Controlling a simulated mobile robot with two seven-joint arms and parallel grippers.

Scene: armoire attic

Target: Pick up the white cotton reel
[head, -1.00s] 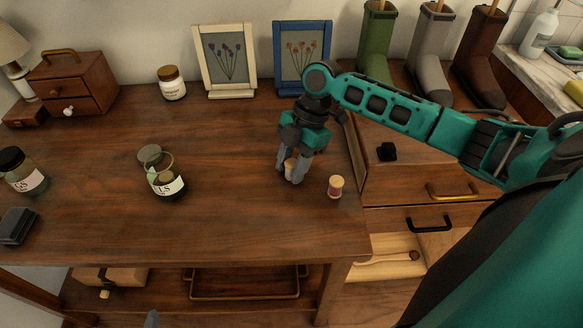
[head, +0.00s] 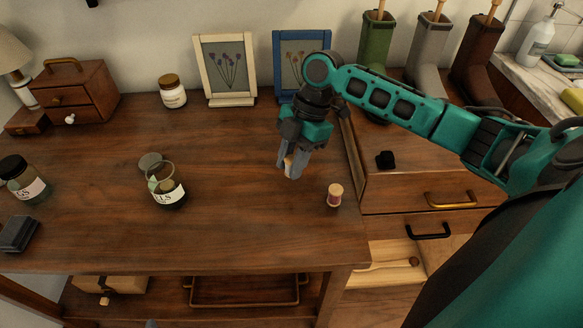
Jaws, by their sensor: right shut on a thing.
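The white cotton reel (head: 288,166) is a small pale spool, mostly hidden between the fingers of my right gripper (head: 291,170). That gripper points down and is shut on the reel, and appears to hold it a little above the wooden table (head: 230,215).
A glass jar (head: 166,186) with its lid behind it stands left of the gripper. Two framed flower pictures, in cream (head: 228,70) and blue (head: 300,62), stand at the back. A raised wooden edge (head: 352,160) and a drawer unit lie right. The table's middle is clear.

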